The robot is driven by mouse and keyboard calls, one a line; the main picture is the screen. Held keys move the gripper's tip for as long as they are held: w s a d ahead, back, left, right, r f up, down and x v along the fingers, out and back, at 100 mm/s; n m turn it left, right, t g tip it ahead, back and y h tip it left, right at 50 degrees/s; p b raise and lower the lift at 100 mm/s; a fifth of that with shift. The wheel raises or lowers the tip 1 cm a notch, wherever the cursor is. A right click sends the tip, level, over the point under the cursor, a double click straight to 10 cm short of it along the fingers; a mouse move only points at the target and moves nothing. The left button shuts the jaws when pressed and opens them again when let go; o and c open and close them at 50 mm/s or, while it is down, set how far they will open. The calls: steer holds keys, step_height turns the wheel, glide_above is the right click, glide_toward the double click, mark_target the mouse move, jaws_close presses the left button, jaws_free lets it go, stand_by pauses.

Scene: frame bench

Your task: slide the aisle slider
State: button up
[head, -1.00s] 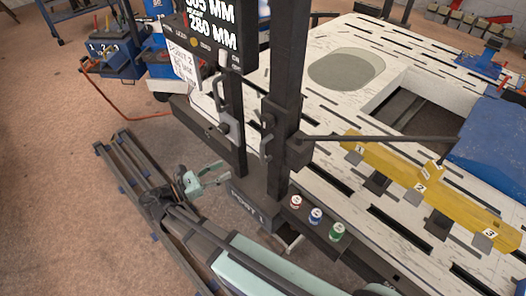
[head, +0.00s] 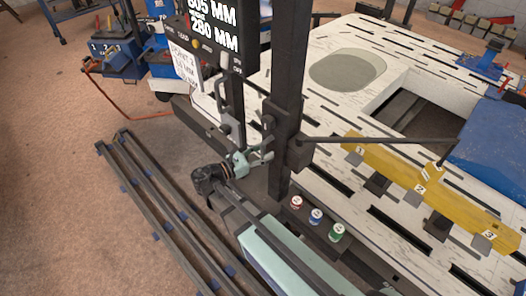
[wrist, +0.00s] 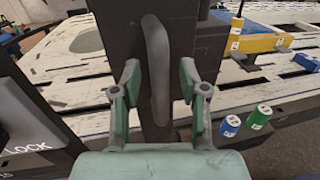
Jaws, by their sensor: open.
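The slider is a dark block (head: 291,150) on the tall dark post, with a long thin arm reaching right over the bench. In the wrist view, its upright grey bar handle (wrist: 157,70) stands straight ahead on a dark face. My gripper (head: 262,155) is beside the post in the head view. In the wrist view my gripper (wrist: 159,80) is open, one green finger on each side of the handle. Gaps show between the fingers and the handle. Whether the handle is deep between the pads is hard to tell.
A display (head: 213,25) reading 805 MM and 280 MM hangs above. Red, blue (head: 315,216) and green cans stand on a dark ledge near the post's foot. A yellow beam (head: 430,190) lies on the slotted white bench (head: 330,110).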

steer(key=shift+w+d, duration=0.1)
jaws_close()
step_height(320, 180, up, 20)
steer(key=p, duration=1.3)
jaws_free()
steer(key=shift+f, duration=0.1)
steer(key=v, duration=1.2)
